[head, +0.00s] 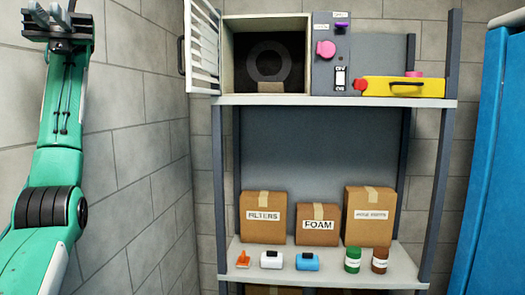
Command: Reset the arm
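My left arm (48,165), green with black joints, rises along the left side of the head view. My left gripper (55,12) is at the top left corner, raised high in front of the grey wall and well apart from the shelf. Its fingers look spread apart with nothing between them, though the top edge of the picture crops them. My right arm and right gripper are not in view.
A grey shelf (340,102) holds an open duct box (235,60) with its white louvred door (203,45) swung left, and a yellow case (400,87). A blue cabinet (495,150) is at right.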

